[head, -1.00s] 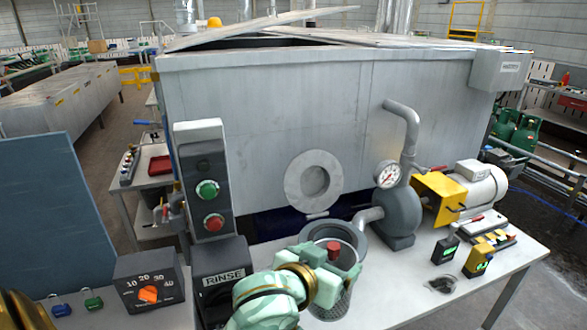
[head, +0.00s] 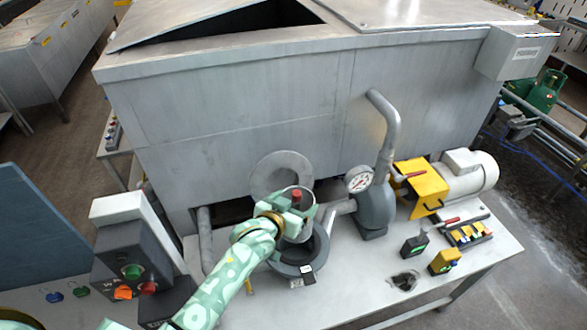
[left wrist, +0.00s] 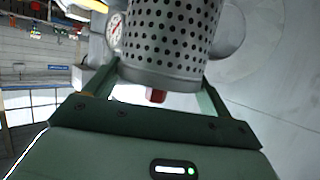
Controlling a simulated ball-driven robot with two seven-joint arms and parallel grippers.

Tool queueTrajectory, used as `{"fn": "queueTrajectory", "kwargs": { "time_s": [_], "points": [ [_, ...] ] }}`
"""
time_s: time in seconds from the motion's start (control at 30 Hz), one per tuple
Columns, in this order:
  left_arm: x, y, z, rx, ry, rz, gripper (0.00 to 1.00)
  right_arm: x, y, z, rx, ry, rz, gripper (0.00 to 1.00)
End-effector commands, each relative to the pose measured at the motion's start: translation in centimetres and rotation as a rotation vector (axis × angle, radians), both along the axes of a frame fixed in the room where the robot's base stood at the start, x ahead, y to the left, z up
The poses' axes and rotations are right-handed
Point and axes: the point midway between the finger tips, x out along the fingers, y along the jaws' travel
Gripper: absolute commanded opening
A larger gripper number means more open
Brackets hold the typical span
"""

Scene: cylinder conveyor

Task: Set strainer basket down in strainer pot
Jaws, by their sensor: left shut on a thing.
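My left gripper (head: 294,208) is shut on the strainer basket (head: 298,229), a perforated grey metal cup with a red knob at its top. The basket and knob lie between the two fingers. In the left wrist view, the basket's holed wall (left wrist: 172,30) and rim are close up, with the left gripper's fingers (left wrist: 158,94) on either side. The strainer pot (head: 313,270), a dark grey round pot with a thick rim, stands on the bench. The basket appears over the pot's opening; I cannot tell whether its lower end is inside. My right gripper is not visible.
A pump with a gauge (head: 359,180) and a yellow-guarded motor (head: 420,185) stand right of the pot. A large grey tank (head: 240,110) is behind. A control box (head: 135,250) is at left.

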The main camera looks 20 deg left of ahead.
Motion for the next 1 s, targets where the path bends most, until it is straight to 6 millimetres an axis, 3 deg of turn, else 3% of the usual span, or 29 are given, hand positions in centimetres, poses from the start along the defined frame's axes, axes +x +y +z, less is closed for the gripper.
{"fn": "queueTrajectory", "kwargs": {
  "time_s": [0.07,0.47,0.67,1.0],
  "points": [
    [0.0,-0.1,0.3,0.000,-0.001,-0.003,0.41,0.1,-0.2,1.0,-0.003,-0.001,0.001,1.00],
    [0.0,-0.1,-0.2,0.000,-0.003,-0.004,0.41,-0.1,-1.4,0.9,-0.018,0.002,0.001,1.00],
    [-0.1,0.0,0.1,-0.002,-0.002,-0.003,0.41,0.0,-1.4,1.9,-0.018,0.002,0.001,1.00],
    [-0.1,-0.1,-4.1,-0.003,-0.003,-0.002,0.41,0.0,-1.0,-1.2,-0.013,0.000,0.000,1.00]
  ]
}}
